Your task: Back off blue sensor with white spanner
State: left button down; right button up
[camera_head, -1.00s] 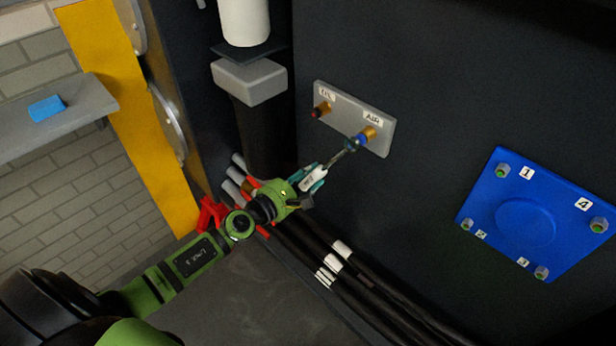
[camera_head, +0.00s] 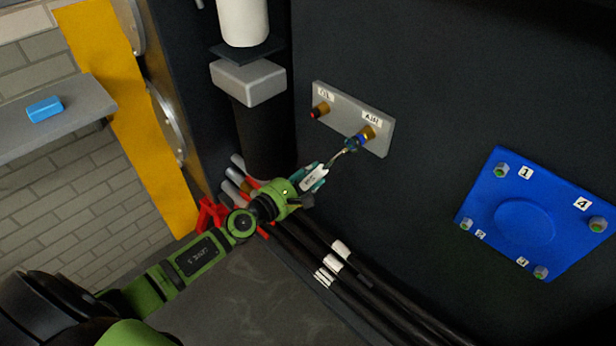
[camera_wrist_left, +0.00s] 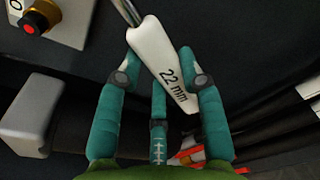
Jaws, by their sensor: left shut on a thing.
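The blue sensor (camera_head: 362,140) sits in a brass fitting (camera_head: 369,132) by the AIR label on a grey plate (camera_head: 330,112). My left gripper (camera_head: 313,180) is shut on the white spanner (camera_head: 314,179) by its handle, marked 22 mm in the left wrist view (camera_wrist_left: 165,60). The spanner's metal shaft (camera_head: 338,158) points up and right. Its head (camera_head: 351,145) is at the sensor; I cannot tell whether it is seated. The wrist view cuts off the head. My right gripper is not in view.
A second brass fitting with a red tip (camera_head: 319,110) is by the OIL label, also in the wrist view (camera_wrist_left: 35,22). A blue cover (camera_head: 485,190) with numbered bolts is at the right. Black hoses (camera_head: 375,300) run below. A blue block (camera_head: 45,108) lies on a shelf (camera_head: 85,105).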

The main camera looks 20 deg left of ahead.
pick_arm(q)
jog(key=shift+x, duration=0.95)
jog(key=shift+d+r, duration=0.1)
jog(key=shift+r, duration=0.05)
jog(key=shift+s+d+f+n, duration=0.3)
jog(key=shift+d+f+n, duration=0.1)
jog(key=shift+d+n, duration=0.3)
jog(key=shift+s+d+f+n, duration=0.3)
jog(key=shift+d+n, duration=0.2)
jog(key=shift+d, duration=0.25)
jog(key=shift+s+d+f+n+h+p, duration=0.1)
jog(key=shift+s+d+f+n+h, duration=0.05)
jog(key=shift+d+n, duration=0.35)
jog(key=shift+s+d+f+n+h+p, duration=0.1)
jog(key=shift+s+d+f+n+p, duration=0.15)
jog(key=shift+d, duration=0.35)
jog(key=shift+s+d+n+h, duration=0.1)
jog(key=shift+d+n+h, duration=0.05)
jog(key=shift+d+n, duration=0.35)
jog(key=shift+s+d+n+g+p, duration=0.2)
jog(key=shift+s+d+n, duration=0.1)
jog(key=shift+d+n, duration=0.4)
jog(key=shift+s+d+n+g+p, duration=0.1)
jog(key=shift+s+d+n+p, duration=0.25)
jog(key=shift+d, duration=0.55)
